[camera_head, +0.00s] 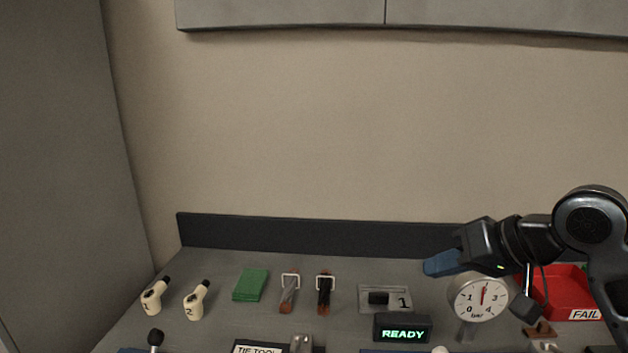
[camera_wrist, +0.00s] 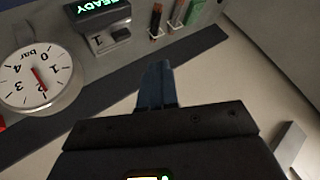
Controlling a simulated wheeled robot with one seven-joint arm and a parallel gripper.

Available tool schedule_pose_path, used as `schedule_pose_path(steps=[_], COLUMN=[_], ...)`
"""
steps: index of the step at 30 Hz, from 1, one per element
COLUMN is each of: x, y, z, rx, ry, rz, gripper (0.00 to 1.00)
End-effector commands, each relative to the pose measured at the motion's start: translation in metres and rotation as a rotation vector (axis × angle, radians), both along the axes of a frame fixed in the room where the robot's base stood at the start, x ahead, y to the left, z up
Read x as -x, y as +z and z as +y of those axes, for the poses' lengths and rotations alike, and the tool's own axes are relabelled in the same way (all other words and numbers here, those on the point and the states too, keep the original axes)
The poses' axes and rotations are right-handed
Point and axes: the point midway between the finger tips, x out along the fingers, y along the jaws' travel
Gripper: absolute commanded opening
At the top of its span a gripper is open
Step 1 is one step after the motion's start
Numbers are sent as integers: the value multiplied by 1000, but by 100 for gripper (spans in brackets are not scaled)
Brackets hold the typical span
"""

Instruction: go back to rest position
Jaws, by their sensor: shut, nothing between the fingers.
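My gripper (camera_head: 432,266) is raised over the right part of the bench, behind and just left of the pressure gauge. Its blue fingers are together with nothing between them. In the wrist view the shut fingers (camera_wrist: 157,84) point toward the bench's dark back ledge (camera_wrist: 130,95). My arm comes in from the right edge of the head view.
The round gauge (camera_head: 478,297) and a red FAIL tray (camera_head: 552,291) stand on the right. A READY display (camera_head: 402,329) is at front. A numbered plate (camera_head: 398,301), two clipped bundles, a green block (camera_head: 251,284) and two cream handles marked 1 (camera_head: 153,298) and 2 (camera_head: 196,301) lie leftward.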

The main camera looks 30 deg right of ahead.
Motion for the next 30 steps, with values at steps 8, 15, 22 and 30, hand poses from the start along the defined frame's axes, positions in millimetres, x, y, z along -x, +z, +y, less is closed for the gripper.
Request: schedule_pose_path(steps=[8,15,22,30], x=[-51,-53,-24,49], y=[29,23,-13,-74], z=[88,135,169,197], rx=[-198,-314,-340,-233], ry=[-34,-151,-287,-402], rz=[-352,-525,-584,-558], gripper=[0,0,0,0])
